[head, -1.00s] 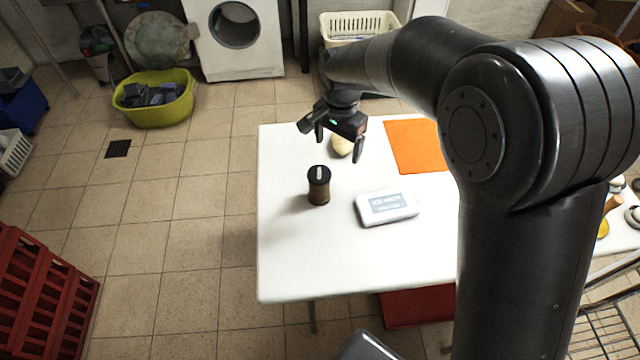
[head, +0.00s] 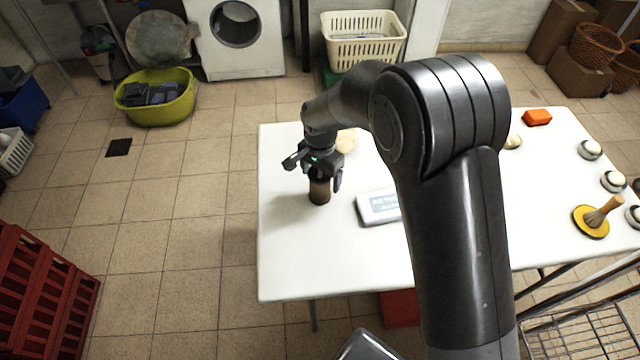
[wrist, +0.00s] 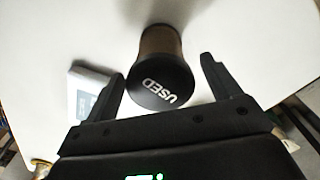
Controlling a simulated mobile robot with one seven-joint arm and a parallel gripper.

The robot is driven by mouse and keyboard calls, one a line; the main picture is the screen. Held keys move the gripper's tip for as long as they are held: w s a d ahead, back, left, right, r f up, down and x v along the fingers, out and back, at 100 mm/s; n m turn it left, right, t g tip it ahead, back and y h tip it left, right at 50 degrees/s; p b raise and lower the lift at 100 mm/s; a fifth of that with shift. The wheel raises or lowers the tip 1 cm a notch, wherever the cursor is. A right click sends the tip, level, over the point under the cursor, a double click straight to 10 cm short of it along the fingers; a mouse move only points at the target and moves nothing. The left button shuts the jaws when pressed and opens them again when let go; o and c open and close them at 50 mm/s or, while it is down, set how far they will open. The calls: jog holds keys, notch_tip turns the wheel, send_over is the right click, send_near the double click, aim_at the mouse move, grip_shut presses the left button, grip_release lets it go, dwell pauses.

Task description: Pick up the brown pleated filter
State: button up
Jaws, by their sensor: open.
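The brown pleated filter (head: 319,192) stands upright on the white table (head: 290,265), its upper part hidden by my gripper in the head view. In the wrist view its black cap (wrist: 161,82) marked "USED" faces the camera, with the brown side (wrist: 160,40) beyond it. My gripper (head: 318,180) is over the filter. In the wrist view my open gripper (wrist: 163,85) has one finger on each side of the cap, with a visible gap on both sides.
A white device with a display (head: 375,208) lies right of the filter. The table's left front is clear.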

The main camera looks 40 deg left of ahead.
jog(key=shift+f, duration=0.8)
jog(key=shift+c, duration=0.3)
jog(key=c, duration=1.1)
